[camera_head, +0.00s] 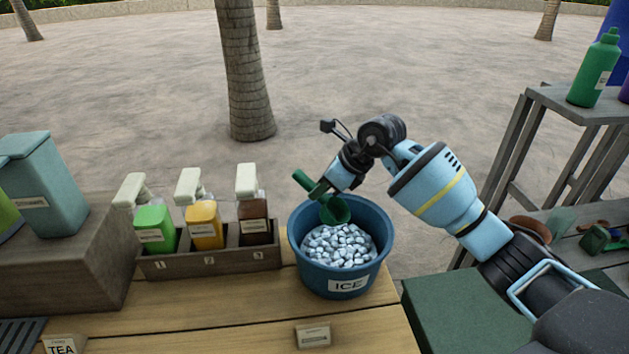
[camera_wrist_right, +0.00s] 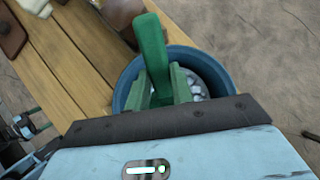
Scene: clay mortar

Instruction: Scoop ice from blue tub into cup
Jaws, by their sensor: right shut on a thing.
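The blue tub (camera_head: 345,283), labelled ICE, stands on the wooden counter and holds many pale ice cubes (camera_head: 340,246). My right gripper (camera_head: 325,190) is shut on the handle of a green scoop (camera_head: 335,210). The scoop's bowl hangs at the back of the tub, at rim height and above the ice; I cannot tell if it holds ice. In the right wrist view the green handle (camera_wrist_right: 151,55) stands up between the fingers, with the tub (camera_wrist_right: 125,85) behind. My left gripper is not in view. No cup can be made out.
A wooden rack (camera_head: 210,261) with green, yellow and brown pump bottles stands left of the tub. A teal canister (camera_head: 50,195) is at far left. A small label card (camera_head: 313,335) sits in front. A grey shelf (camera_head: 560,100) with a green bottle (camera_head: 595,70) is at right.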

